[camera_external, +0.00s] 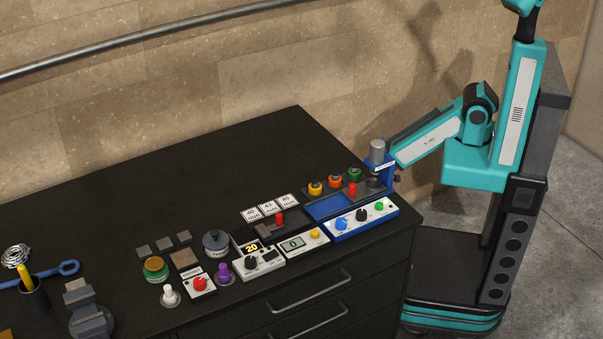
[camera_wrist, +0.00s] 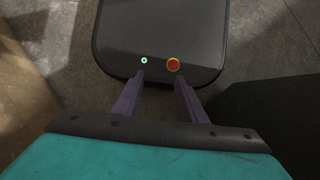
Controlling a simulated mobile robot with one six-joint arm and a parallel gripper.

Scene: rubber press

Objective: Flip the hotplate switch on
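I cannot tell for certain which unit is the hotplate. A small white box with a red knob (camera_external: 200,285) sits at the front of the black bench, in front of a brown square plate (camera_external: 185,258). Switch markings are too small to read. My gripper (camera_wrist: 160,74) shows in the wrist view with two purple-grey fingers apart and nothing between them, above a dark panel. In the external view my gripper is not seen; my teal arm stands right of the bench.
A scale (camera_external: 303,240) reads "0". The bench's back (camera_external: 200,170) is clear.

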